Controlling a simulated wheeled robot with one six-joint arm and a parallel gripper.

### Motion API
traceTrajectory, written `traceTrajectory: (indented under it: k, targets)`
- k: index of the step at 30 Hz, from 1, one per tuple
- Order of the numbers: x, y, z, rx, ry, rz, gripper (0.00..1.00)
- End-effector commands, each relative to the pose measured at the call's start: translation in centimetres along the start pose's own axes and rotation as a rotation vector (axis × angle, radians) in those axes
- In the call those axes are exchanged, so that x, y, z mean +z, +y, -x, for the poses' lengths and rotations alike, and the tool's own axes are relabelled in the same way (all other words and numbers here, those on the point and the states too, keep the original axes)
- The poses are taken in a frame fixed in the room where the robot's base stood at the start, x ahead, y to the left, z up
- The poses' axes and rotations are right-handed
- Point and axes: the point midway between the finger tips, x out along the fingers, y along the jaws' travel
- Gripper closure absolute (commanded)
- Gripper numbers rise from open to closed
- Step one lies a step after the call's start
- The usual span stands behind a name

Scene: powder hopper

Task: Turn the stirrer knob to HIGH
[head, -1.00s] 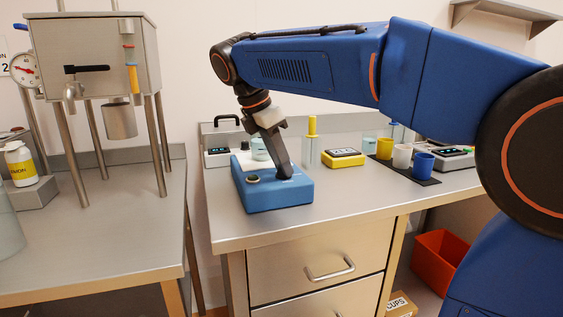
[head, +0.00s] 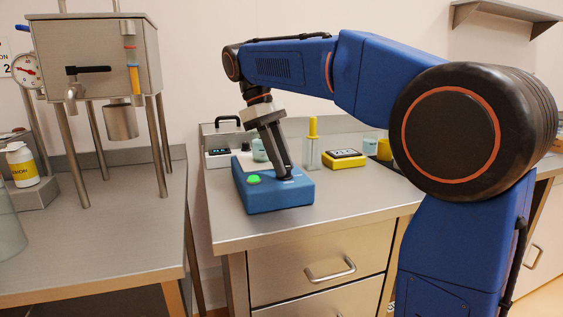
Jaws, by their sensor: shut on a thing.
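The stirrer is a blue box (head: 278,198) on the steel bench, with a round light (head: 254,179) glowing green on its top left. My gripper (head: 285,175) reaches down onto the right part of the box top, its grey fingers tilted. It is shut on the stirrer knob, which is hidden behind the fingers. The knob's setting marks cannot be read; only small pale lettering shows beside the fingertips.
Behind the stirrer stand a device with a display (head: 219,152), a yellow-topped tube (head: 312,145) and a yellow device (head: 344,159). A steel hopper (head: 98,60) stands on the left bench. My arm covers the right side. The front of the bench is clear.

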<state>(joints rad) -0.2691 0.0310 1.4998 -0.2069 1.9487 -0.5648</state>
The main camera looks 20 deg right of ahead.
Motion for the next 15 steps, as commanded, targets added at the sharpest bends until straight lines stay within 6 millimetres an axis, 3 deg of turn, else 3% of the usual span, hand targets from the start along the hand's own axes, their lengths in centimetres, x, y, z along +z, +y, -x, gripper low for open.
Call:
traceTrajectory:
  k: [15]
  targets:
    - [0.09, 0.48, -0.05, -0.189, 0.001, -0.455, 0.97]
